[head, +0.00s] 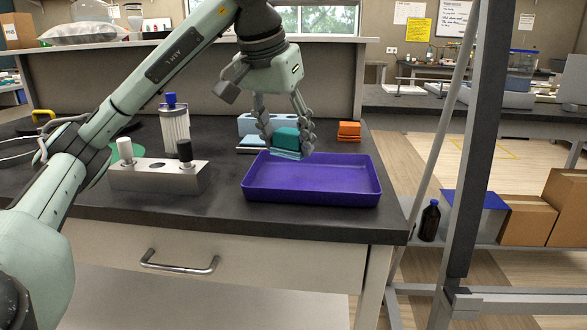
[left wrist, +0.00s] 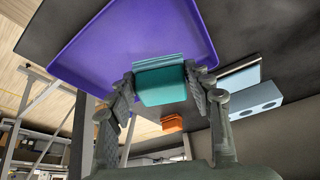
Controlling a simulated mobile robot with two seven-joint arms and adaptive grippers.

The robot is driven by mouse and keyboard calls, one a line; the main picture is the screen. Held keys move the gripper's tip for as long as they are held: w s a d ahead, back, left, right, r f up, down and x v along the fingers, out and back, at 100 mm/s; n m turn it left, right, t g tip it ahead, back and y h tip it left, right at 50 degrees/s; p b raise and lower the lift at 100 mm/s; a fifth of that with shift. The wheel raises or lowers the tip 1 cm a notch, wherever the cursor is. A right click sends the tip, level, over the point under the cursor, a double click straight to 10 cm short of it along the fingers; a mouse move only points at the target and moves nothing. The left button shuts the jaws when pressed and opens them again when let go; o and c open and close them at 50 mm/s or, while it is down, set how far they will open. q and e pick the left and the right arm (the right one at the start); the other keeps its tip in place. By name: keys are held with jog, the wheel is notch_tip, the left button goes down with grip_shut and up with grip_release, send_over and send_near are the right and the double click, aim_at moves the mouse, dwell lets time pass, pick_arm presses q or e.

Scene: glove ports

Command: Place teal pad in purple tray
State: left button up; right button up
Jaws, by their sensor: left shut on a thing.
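The teal pad (head: 286,138) is a small block held between the fingers of my left gripper (head: 286,132), which is shut on it. The pad also shows in the left wrist view (left wrist: 161,82), between the fingertips (left wrist: 162,88). The purple tray (head: 312,180) is shallow and empty, near the front right of the dark bench. In the head view the gripper and pad are over the tray's back edge. I cannot tell the exact height of the pad above it. My right gripper is in neither view.
A grey block with two knobs (head: 158,176) stands left of the tray. Behind it is a clear ribbed cylinder with a blue cap (head: 174,125). Orange pads (head: 349,130) and a light-blue holder (head: 249,124) are behind the tray. A dark upright post (head: 480,130) stands right of the bench.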

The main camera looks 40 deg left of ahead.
aim_at(290, 156)
pick_arm(q)
jog(key=shift+d+f, duration=0.4)
jog(key=shift+d, duration=0.15)
notch_tip(290, 156, down, 3)
jog(key=shift+f, duration=0.15)
jog(key=shift+f+b, duration=0.3)
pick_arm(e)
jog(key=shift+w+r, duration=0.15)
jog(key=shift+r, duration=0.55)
pick_arm(q)
jog(key=shift+f, duration=0.1)
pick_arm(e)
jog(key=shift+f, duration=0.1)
pick_arm(q)
jog(key=o, duration=1.1)
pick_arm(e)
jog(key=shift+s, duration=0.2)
